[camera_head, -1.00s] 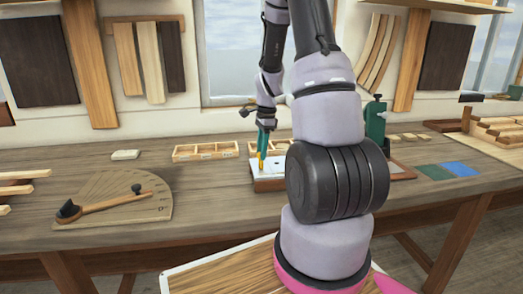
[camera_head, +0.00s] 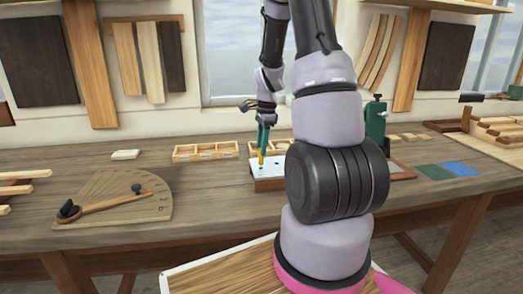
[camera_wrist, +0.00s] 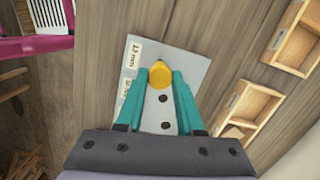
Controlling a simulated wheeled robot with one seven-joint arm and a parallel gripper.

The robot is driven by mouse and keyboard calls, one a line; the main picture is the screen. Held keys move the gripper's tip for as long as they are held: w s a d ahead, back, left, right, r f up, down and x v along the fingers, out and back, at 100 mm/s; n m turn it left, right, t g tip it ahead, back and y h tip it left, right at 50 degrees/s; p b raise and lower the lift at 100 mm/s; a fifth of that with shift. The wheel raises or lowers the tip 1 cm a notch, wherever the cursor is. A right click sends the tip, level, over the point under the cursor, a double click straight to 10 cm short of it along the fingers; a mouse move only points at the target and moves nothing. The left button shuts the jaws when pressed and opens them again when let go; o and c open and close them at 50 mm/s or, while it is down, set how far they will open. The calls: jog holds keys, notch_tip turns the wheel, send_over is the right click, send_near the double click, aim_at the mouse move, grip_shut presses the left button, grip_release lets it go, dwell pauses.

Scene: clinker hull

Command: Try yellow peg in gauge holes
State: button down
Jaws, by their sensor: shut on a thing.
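My gripper (camera_wrist: 160,88) has teal fingers shut on the yellow peg (camera_wrist: 160,73). In the head view the peg (camera_head: 262,159) stands about upright under the teal fingers (camera_head: 262,138), above the left part of the gauge plate. The gauge plate (camera_wrist: 190,62) is a pale sheet with dark holes and labels; one label reads like "12 mm". Two dark holes show between the fingers, nearer the wrist than the peg. The peg hides what lies directly under it, so I cannot tell whether its tip is in a hole. In the head view the plate (camera_head: 268,172) is partly behind my arm.
Small wooden compartment trays (camera_head: 206,151) stand behind the plate; they also show at right in the wrist view (camera_wrist: 255,105). A fan-shaped wooden board (camera_head: 112,205) lies at left. A green upright tool (camera_head: 375,120) stands right of my arm. Bare bench lies left of the plate.

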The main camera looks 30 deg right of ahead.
jog(key=shift+r, duration=0.7)
jog(key=shift+f, duration=0.1)
jog(key=shift+f, duration=0.95)
jog(key=shift+f, duration=0.5)
jog(key=shift+r, duration=0.1)
dwell(0.3)
jog(key=shift+r, duration=1.45)
